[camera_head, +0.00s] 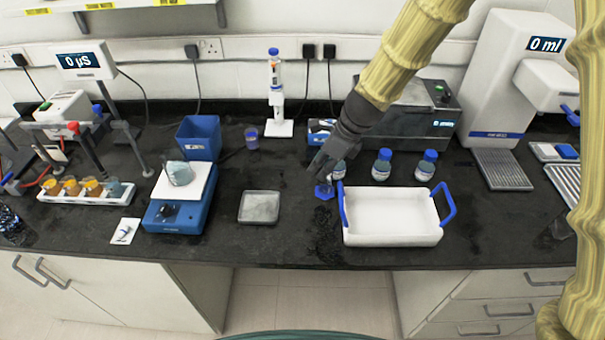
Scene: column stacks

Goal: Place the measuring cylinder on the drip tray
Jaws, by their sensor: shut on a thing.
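The measuring cylinder (324,192) shows mainly as a blue foot at the middle of the bench, left of the white carrier. Its clear body is hard to make out and partly hidden by my fingers. My gripper (321,171) reaches down from the upper right and is shut on the cylinder just above its foot. I cannot tell whether the foot touches the bench. The drip tray (502,169) is a grey ribbed plate in front of the white dispenser (510,75) at the right, which reads 0 ml. Its top looks bare.
A white carrier with blue handles (391,229) and blue-capped bottles (381,165) stand between the cylinder and the drip tray. A grey box-shaped bath (415,122) is behind. A shallow dish (259,207) and a blue balance (178,211) are at left.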

